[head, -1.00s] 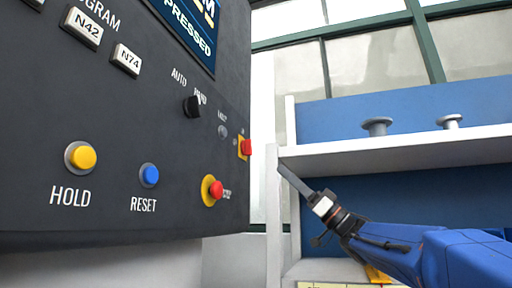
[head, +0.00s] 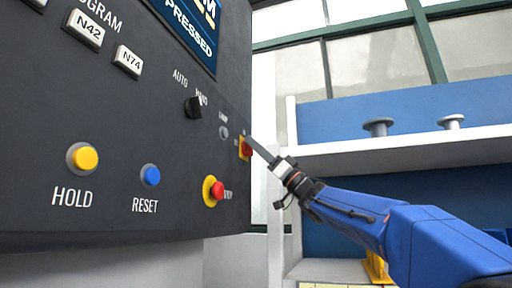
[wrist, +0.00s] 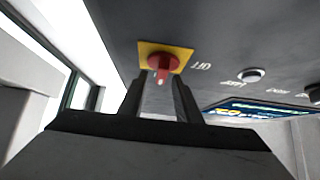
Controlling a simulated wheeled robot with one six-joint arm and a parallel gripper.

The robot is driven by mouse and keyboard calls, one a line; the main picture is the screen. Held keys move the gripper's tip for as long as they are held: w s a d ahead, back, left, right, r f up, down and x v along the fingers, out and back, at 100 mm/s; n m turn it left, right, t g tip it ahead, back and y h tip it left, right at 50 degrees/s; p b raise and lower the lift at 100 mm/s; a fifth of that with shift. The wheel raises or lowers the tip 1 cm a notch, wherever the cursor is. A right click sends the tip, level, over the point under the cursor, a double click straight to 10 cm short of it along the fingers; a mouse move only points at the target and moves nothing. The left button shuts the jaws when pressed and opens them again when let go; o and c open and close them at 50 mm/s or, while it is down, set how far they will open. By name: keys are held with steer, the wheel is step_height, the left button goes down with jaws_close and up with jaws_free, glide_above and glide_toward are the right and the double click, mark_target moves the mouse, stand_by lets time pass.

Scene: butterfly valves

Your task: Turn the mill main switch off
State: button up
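The mill main switch (head: 246,147) is a red knob on a yellow square plate at the right edge of the dark panel. In the wrist view its red knob (wrist: 160,63) sits on the yellow plate (wrist: 181,52), with "OFF" lettering to the right. My gripper (head: 250,141) reaches the switch in the head view, its fingers covering part of it. In the wrist view my gripper (wrist: 162,77) is open, with one fingertip on each side of the knob's narrow handle. A gap shows between handle and fingers; contact at the tips cannot be told.
The panel also carries a red button on a yellow ring (head: 213,191), a black selector (head: 193,107), a blue RESET button (head: 150,176) and a yellow HOLD button (head: 84,158). A shelf (head: 400,148) with two grey pieces stands at right, behind my arm.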

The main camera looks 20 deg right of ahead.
jaws_close()
steer(key=shift+n+g+y, duration=0.3)
steer(key=shift+n+g, duration=0.1)
steer(key=shift+n, duration=0.1)
steer(key=n+g, duration=0.5)
steer(key=n, duration=0.1)
steer(key=n+g, duration=0.5)
steer(key=n, duration=0.2)
steer(key=n+g, duration=0.6)
steer(key=shift+s+a+f+n, duration=0.1)
steer(key=shift+f+n, duration=0.05)
steer(key=shift+n, duration=0.15)
steer(key=shift+n+g+h, duration=0.8)
steer(key=shift+n+h, duration=0.2)
steer(key=shift+n, duration=0.6)
steer(key=shift+s+n+h, duration=0.1)
steer(key=shift+n+h, duration=0.2)
steer(key=shift+n, duration=0.2)
